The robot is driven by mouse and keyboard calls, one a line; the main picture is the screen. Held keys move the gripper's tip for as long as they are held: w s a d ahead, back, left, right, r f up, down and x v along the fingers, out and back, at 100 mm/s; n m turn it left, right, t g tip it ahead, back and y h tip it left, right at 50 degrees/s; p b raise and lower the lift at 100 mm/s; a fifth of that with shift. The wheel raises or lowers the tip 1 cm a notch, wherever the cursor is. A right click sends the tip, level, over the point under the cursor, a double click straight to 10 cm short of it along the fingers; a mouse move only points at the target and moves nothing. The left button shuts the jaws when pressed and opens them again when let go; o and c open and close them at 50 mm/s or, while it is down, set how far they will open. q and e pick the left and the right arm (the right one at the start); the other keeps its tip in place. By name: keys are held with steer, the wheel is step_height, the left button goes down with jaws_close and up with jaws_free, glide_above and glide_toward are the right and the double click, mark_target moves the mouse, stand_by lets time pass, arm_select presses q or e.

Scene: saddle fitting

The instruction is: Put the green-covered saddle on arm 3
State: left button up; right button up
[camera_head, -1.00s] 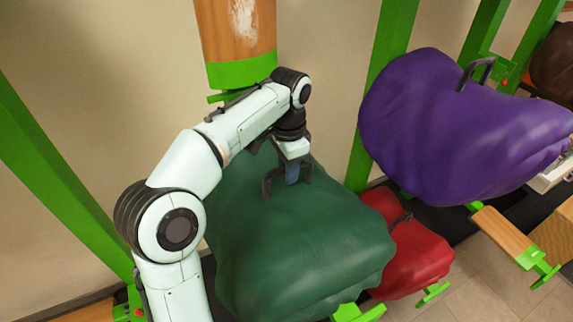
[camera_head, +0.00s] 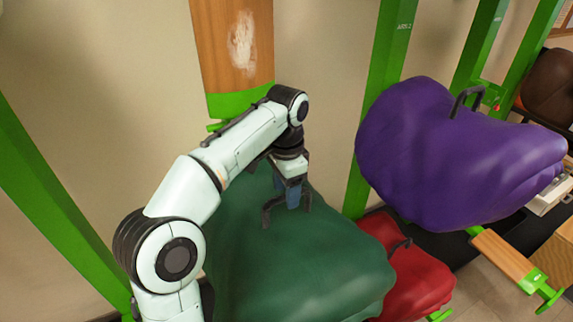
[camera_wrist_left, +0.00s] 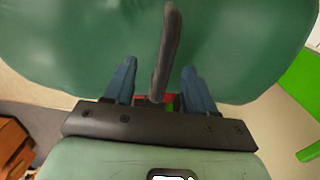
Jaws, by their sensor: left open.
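The green-covered saddle (camera_head: 300,260) sits low in the middle of the head view, partly hidden by my left arm. A dark handle stands up from its top. My left gripper (camera_head: 290,203) is open at this handle, above the cover. In the left wrist view, the handle (camera_wrist_left: 167,50) runs between the two blue fingers, with the green cover (camera_wrist_left: 75,50) behind. I see no closing on it. I cannot pick out a label for arm 3. My right gripper is not in view.
A purple-covered saddle (camera_head: 450,155) hangs at the right, beside a green post (camera_head: 390,60) labelled ARM 2. A red-covered saddle (camera_head: 415,275) is low behind the green one. A wooden board with a green end (camera_head: 235,50) is above my arm. A brown saddle (camera_head: 550,85) is far right.

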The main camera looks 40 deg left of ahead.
arm_select(q)
step_height(320, 180, up, 9)
steer(key=shift+w, duration=0.15)
stand_by(0.4)
